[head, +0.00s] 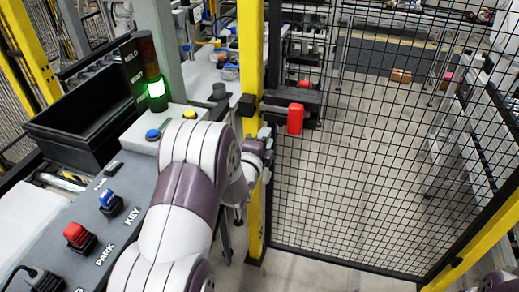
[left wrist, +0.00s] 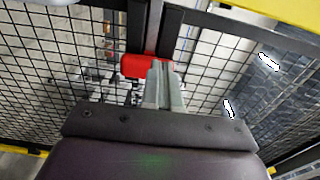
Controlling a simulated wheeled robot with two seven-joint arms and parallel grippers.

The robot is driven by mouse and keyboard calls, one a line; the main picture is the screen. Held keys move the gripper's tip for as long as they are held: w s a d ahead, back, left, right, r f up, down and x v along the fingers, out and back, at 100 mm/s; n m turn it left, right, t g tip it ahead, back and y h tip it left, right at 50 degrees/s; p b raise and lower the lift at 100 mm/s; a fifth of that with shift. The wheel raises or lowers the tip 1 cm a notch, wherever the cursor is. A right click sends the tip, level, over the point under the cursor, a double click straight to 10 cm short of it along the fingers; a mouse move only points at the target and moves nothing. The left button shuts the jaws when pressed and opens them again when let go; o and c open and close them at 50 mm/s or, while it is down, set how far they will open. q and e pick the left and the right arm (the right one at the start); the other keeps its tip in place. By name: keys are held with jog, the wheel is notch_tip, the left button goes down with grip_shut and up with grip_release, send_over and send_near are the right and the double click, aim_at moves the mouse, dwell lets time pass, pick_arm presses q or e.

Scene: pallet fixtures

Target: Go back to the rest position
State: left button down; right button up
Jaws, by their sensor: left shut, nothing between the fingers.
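My left arm reaches up from the bottom of the head view. Its gripper (head: 266,138) is beside the yellow post, close to the red handle (head: 295,119) on the black latch of the mesh gate. In the left wrist view, the left gripper (left wrist: 161,68) has its fingers together with nothing between them. The red handle (left wrist: 140,66) shows just beyond and partly behind the fingertips; I cannot tell whether they touch. My right gripper is not in view.
A grey control panel (head: 82,213) with a red and a blue switch lies left of my arm. A lit green stack light (head: 156,89) and black bin (head: 75,120) stand behind it. A yellow post (head: 256,215) and black mesh gate (head: 350,190) stand close to my gripper.

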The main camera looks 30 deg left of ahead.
pick_arm(q)
jog(key=s+d+f+n+g+h, duration=0.2)
jog(key=s+d+f+n+g, duration=0.2)
jog(key=s+f+n+g, duration=0.9)
jog(key=s+d+r+n+g+h, duration=0.1)
jog(key=s+d+r+n+g, duration=0.1)
jog(key=s+d, duration=0.9)
notch_tip(320, 180, up, 3)
jog(key=shift+s+d+f+n+g, duration=0.15)
jog(key=shift+s+n+g, duration=0.2)
jog(key=shift+g, duration=0.25)
